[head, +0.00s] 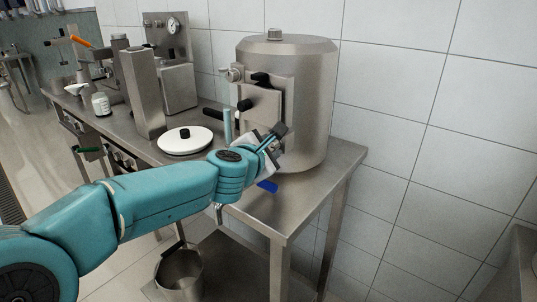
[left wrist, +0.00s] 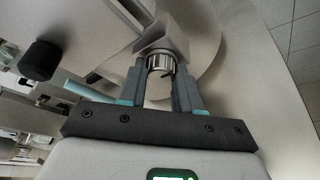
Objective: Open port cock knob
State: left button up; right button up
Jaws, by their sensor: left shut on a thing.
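The disc separator (head: 313,95) is a large steel drum with a lid knob, standing on the steel table. Black knobs (head: 245,105) sit on its front plate. My left gripper (head: 272,140) is at the lower front of the drum, partly hiding it. In the left wrist view, the fingers close around a ribbed metal knob (left wrist: 160,63), the port cock knob, below a square metal fitting (left wrist: 163,37). The knob is hidden behind my gripper in the head view. My right gripper is not in view.
A white round plate with a black knob (head: 185,140) lies left of my forearm. A blue handle (head: 267,186) shows just below my gripper. A tall steel box (head: 142,90) and a gauge unit (head: 175,60) stand further left. A steel bucket (head: 180,272) is below the table.

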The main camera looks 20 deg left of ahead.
pick_arm(q)
jog(key=shift+m, duration=0.3)
dwell(0.4)
jog(key=o, duration=1)
jog(key=shift+o, duration=0.2)
jog(key=p+v, duration=0.2)
jog(key=v, duration=1.4)
jog(key=shift+s+d+f, duration=0.15)
jog(key=shift+s+d, duration=0.05)
jog(key=shift+s, duration=0.05)
